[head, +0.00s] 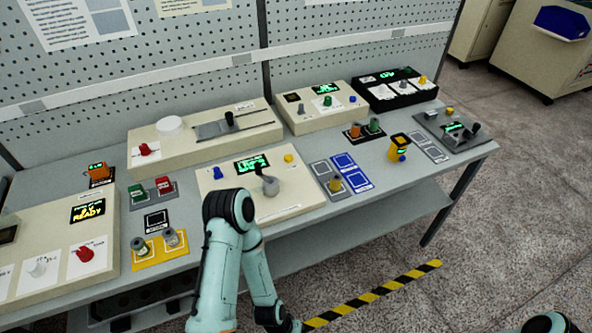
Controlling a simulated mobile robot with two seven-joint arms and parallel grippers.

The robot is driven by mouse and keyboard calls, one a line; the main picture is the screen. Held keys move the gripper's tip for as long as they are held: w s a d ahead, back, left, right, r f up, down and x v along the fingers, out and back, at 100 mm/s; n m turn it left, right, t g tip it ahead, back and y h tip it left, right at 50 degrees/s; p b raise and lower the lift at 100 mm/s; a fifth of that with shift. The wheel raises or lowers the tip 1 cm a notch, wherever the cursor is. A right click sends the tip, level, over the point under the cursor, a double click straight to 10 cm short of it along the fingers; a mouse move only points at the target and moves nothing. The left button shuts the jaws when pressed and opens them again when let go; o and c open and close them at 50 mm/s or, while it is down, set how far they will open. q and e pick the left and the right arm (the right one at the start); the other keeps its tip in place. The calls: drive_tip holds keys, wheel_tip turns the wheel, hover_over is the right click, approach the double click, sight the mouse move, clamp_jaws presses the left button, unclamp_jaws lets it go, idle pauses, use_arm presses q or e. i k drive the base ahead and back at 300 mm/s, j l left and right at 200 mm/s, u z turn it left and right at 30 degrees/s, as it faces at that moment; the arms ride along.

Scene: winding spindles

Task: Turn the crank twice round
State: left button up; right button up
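The crank (269,184) is a grey hub with a short arm and an upright handle. It sits on a cream console (300,190) in the middle of the bench, below a green-lit display (251,165). My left arm is bent with its elbow up, just left of the crank in the picture and covering the console's front left part. Its forearm runs down to the bottom edge, and the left gripper does not show. Only a small piece of my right arm shows at the bottom right corner; its gripper is out of view. Nothing is seen touching the crank.
The console also has a blue knob (217,172) and a yellow knob (289,158). A yellow tray with two grey cylinders (160,246) lies left; blue-marked pads (345,162) lie right. A slider console (205,133) stands behind. Floor right of the bench is open.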

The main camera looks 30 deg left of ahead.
sight(271, 184)
drive_tip(key=i+l+u, duration=0.15)
drive_tip(key=u, duration=0.2)
drive_tip(key=i+l+u, duration=0.1)
drive_tip(key=l+u, duration=0.25)
drive_tip(key=i+l+u, duration=0.1)
drive_tip(key=u, duration=0.85)
